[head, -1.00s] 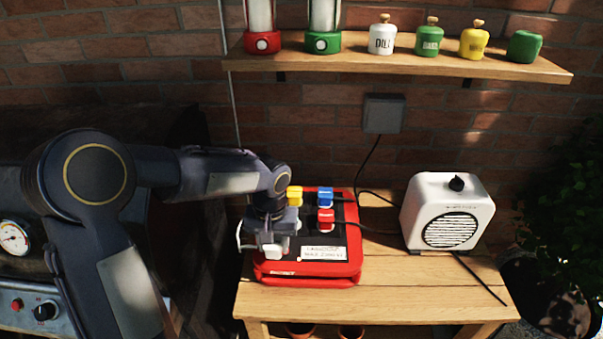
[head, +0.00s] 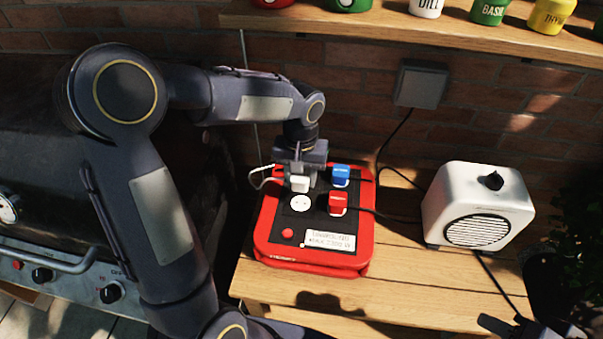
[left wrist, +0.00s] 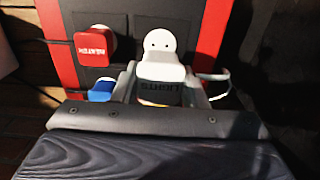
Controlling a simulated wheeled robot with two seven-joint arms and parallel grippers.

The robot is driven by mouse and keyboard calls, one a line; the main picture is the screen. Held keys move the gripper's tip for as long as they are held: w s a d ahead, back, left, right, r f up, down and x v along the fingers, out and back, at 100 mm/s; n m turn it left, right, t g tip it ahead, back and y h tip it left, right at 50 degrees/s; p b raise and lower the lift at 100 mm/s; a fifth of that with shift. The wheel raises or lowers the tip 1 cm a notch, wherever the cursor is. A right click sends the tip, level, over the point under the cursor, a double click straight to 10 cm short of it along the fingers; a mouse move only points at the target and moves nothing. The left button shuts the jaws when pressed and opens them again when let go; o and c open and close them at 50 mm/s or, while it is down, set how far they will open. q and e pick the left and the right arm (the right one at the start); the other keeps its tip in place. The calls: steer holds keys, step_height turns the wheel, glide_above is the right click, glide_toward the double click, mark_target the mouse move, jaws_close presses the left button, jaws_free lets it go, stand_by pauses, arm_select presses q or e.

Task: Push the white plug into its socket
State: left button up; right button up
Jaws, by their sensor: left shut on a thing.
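The white plug (head: 300,184) is held in my left gripper (head: 301,174), which is shut on it, with its cable looping to the left. It also shows in the left wrist view (left wrist: 160,68). The round white socket (head: 300,203) is in the red power box (head: 312,260). In the left wrist view the socket (left wrist: 158,38) shows both holes open, and the plug overlaps its near edge. The plug is out of the socket, on its far side in the head view; I cannot tell its height. My right gripper (head: 512,326) is partly visible at bottom right; its jaws are unclear.
A blue plug (head: 340,174) and a red plug (head: 337,203) sit in the box right of the socket. A red button (head: 287,234) is at its front left. A white heater (head: 478,206) stands right on the wooden table (head: 400,270), with black cables between.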

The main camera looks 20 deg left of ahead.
mark_target(301, 204)
arm_select(q)
steer(key=shift+f, duration=0.15)
steer(key=shift+f+b, duration=2.25)
steer(key=shift+f, duration=0.55)
steer(key=shift+f+b, duration=0.5)
steer(key=shift+f, duration=0.1)
steer(key=o, duration=1)
steer(key=shift+r+p, duration=0.3)
steer(key=shift+r, duration=3.65)
steer(key=shift+s, duration=0.1)
